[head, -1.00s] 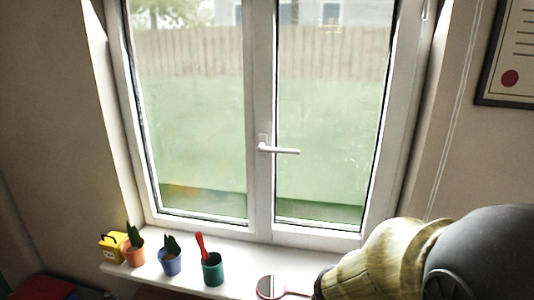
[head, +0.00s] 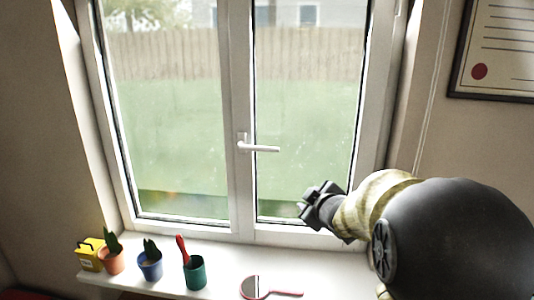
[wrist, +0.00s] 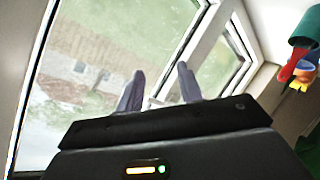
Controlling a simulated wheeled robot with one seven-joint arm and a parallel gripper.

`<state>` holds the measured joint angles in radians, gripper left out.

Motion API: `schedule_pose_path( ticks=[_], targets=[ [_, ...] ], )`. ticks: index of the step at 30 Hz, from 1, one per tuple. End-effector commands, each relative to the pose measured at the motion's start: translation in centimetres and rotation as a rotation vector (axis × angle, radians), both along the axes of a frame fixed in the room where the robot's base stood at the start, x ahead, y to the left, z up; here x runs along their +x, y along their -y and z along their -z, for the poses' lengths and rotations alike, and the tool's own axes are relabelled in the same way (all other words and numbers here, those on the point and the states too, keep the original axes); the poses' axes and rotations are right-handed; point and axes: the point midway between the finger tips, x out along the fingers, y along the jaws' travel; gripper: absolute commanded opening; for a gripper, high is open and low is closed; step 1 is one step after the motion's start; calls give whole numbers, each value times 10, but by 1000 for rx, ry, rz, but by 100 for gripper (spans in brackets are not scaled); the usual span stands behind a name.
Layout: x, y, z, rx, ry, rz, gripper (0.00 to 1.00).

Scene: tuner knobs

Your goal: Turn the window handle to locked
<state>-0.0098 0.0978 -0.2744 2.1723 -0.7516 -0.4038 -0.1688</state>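The white window handle (head: 262,148) is on the middle upright of the window frame. Its lever lies horizontal and points right. My gripper (head: 310,200) is below and to the right of the handle in the head view, in front of the right pane and apart from the handle. In the wrist view the two grey fingers of my gripper (wrist: 159,88) stand apart with a gap between them and hold nothing. A small white piece shows between the fingers there; I cannot tell for sure whether it is the handle.
On the sill (head: 220,265) stand a yellow box (head: 91,256), an orange pot (head: 111,262), a blue pot (head: 150,266) and a green cup (head: 195,273) with a red-handled item. A hand mirror (head: 255,288) lies right of them. A framed certificate (head: 500,55) hangs at right.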

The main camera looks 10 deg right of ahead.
Motion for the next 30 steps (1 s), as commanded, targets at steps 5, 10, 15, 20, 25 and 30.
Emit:
schedule_pose_path(
  ticks=[5,10,15,20,25,30],
  targets=[
    [29,7,-67,-291,263,-297,37],
    [26,2,-94,-482,378,-526,37],
    [21,0,-99,-535,401,-599,37],
    [21,-1,-98,-533,400,-599,37],
    [24,-3,-98,-531,400,-600,37],
    [37,-11,-97,-529,400,-602,37]
  ],
)
